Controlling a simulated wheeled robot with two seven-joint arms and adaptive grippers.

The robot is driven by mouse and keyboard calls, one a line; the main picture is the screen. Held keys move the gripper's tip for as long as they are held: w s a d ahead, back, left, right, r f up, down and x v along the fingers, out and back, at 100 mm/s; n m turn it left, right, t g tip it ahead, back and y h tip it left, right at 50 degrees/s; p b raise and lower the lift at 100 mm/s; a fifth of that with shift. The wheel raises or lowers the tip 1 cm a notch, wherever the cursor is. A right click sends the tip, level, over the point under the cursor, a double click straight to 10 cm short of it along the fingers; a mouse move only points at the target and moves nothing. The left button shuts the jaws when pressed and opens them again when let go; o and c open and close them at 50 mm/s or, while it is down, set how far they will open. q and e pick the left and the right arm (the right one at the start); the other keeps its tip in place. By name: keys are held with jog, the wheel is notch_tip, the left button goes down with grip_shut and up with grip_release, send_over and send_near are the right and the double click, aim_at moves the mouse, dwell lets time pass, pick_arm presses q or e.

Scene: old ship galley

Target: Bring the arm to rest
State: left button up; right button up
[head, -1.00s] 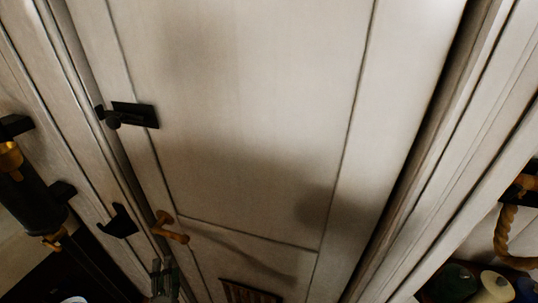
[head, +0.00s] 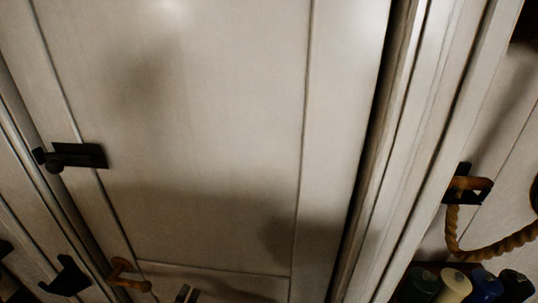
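Two dark grey fingertips of a gripper (head: 187,294) rise from the bottom edge, left of the middle. I take it for my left gripper, though its arm is below the picture. The tips stand a little apart with nothing visible between them. They are to the right of a wooden door handle (head: 130,275) and appear clear of it; the depth between them is hard to judge. My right gripper is not in view.
A pale panelled door (head: 210,130) fills the middle, with a black latch (head: 75,156) at its left edge. A black hook (head: 66,277) is at lower left. At right hang a rope (head: 490,248) and its bracket (head: 467,188), above several coloured rounded objects (head: 452,286).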

pick_arm(q)
jog(key=s+d+f+m+g+h, duration=0.25)
jog(key=d+f+m+g, duration=0.35)
jog(key=m, duration=0.5)
jog(key=s+a+r+m+g+y, duration=0.1)
jog(key=s+a+m+g+y, duration=0.2)
jog(key=s+a+m+g, duration=0.15)
jog(key=s+f+g+b, duration=0.2)
jog(key=s+f, duration=0.1)
jog(key=f, duration=3.2)
jog(key=s+a+f+b, duration=0.1)
jog(key=s+a+f, duration=0.1)
jog(key=s+f, duration=0.9)
jog(key=s+a+f+g+b, duration=0.1)
jog(key=s+a+f, duration=0.1)
jog(key=s+f, duration=0.8)
jog(key=shift+s+a+f, duration=0.4)
jog(key=shift+s, duration=0.5)
